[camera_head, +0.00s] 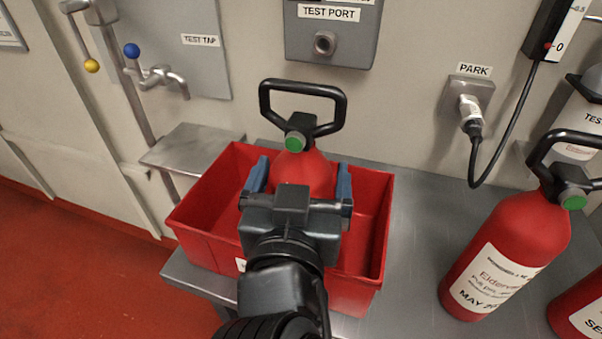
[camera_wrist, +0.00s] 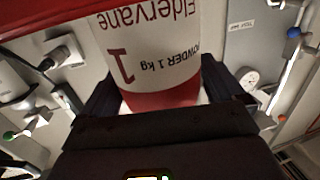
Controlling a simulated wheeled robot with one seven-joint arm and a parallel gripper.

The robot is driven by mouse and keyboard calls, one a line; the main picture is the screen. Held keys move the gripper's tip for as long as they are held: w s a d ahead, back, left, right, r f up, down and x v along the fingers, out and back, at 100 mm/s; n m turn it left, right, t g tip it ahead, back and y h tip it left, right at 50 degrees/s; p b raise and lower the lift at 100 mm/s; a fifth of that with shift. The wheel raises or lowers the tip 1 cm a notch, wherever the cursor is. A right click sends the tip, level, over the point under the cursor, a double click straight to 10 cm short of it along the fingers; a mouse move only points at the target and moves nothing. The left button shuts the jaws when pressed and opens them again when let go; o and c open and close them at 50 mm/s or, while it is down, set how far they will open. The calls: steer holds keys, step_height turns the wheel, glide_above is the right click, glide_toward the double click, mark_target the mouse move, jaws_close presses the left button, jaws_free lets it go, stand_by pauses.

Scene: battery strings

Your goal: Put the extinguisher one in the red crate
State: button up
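The red crate (camera_head: 205,237) sits on the metal bench in the head view. A red extinguisher (camera_head: 302,166) with a black handle and green gauge stands upright inside the crate's outline. Its label, reading "Eldervane" and "POWDER 1 kg" with a large 1, shows upside down in the wrist view (camera_wrist: 155,50). My gripper (camera_head: 301,176) has its blue fingers on either side of the extinguisher's upper body and appears shut on it. The extinguisher's base is hidden behind my gripper and the crate wall, so I cannot tell whether it touches the crate floor.
Another red extinguisher (camera_head: 507,245) stands on the bench to the right, with part of a third (camera_head: 582,305) at the edge. The wall behind carries a test port (camera_head: 325,42), a park socket (camera_head: 467,100) with a cable, and a tap (camera_head: 160,76). Bench space (camera_head: 415,215) right of the crate is clear.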

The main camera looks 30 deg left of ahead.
steer(key=shift+o, duration=0.3)
steer(key=shift+r, duration=0.15)
steer(key=shift+s+d, duration=0.15)
steer(key=shift+s, duration=0.2)
steer(key=b+v, duration=0.2)
steer(key=v, duration=0.9)
steer(key=shift+s+d, duration=0.1)
steer(key=shift+s, duration=0.05)
